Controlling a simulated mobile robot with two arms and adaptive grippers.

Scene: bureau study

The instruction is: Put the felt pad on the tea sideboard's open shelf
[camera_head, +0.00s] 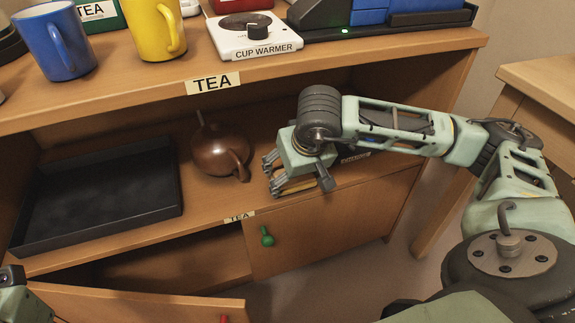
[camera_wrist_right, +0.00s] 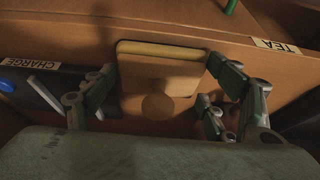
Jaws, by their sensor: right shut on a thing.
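The felt pad (camera_wrist_right: 158,75) is a tan, roughly square piece with rounded corners and a paler yellow edge. In the right wrist view it lies between the fingers of my right gripper (camera_wrist_right: 168,88), which is shut on it. In the head view my right gripper (camera_head: 291,180) is at the tea sideboard's open shelf (camera_head: 214,198), right of the brown teapot. The pad is mostly hidden there by the gripper. I cannot tell whether the pad touches the shelf board. At the lower left only a piece of my left arm shows, with no fingertips.
A brown teapot (camera_head: 222,150) and a black tray (camera_head: 100,192) occupy the shelf's middle and left. A dark box labelled CHARGE (camera_wrist_right: 45,88) is close beside the gripper. Below are a green-knobbed door (camera_head: 320,235) and an open door (camera_head: 130,305). Mugs and a cup warmer (camera_head: 252,35) stand on top.

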